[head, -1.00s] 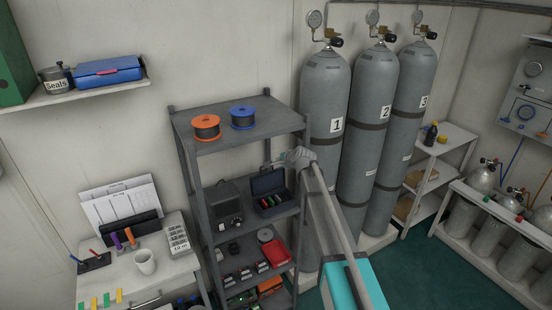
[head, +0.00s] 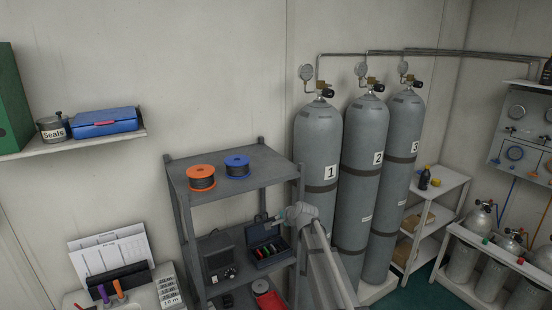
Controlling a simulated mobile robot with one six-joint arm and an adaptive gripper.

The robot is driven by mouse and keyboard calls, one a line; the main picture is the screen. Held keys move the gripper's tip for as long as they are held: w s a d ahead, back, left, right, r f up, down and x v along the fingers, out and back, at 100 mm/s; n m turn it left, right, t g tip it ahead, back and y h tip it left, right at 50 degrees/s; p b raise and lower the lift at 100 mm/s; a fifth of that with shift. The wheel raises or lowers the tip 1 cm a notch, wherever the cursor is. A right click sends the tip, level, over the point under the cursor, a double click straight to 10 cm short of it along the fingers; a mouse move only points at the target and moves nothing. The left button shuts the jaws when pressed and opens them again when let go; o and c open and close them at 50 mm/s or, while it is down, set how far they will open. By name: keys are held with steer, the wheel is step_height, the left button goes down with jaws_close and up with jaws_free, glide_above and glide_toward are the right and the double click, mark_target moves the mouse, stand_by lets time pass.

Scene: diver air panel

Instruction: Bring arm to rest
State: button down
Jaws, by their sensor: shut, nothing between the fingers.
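My arm rises from the bottom of the head view, in front of the right side of the grey shelf rack (head: 240,172). My gripper (head: 262,217) is at its far end, small and pointing left, near the rack's right post. It is shut and holds nothing. An open dark case (head: 268,250) with coloured items stands on the rack's middle shelf, just below the gripper in the picture. Whether the gripper touches the rack cannot be told.
Tall grey cylinders (head: 317,165) stand right of the rack. An orange spool (head: 201,177) and a blue spool (head: 237,167) sit on its top shelf. A wall shelf (head: 75,143) holds a blue box (head: 104,122). Small cylinders (head: 463,258) stand at right.

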steer(key=s+d+f+n+g+h+b, duration=0.2)
steer(key=s+d+f, duration=0.3)
steer(key=s, duration=0.7)
steer(key=s+d+f+n+g+h+b, duration=0.1)
steer(key=s+d+f+n+g+b, duration=0.3)
steer(key=s+f, duration=0.3)
steer(key=s+d+f+n+g+h+b, duration=0.2)
steer(key=s+d+f, duration=0.4)
steer(key=s, duration=1)
steer(key=n+g+b, duration=0.1)
steer(key=n+b, duration=0.1)
steer(key=shift+s+d+n+h, duration=0.3)
steer(key=shift+d, duration=0.1)
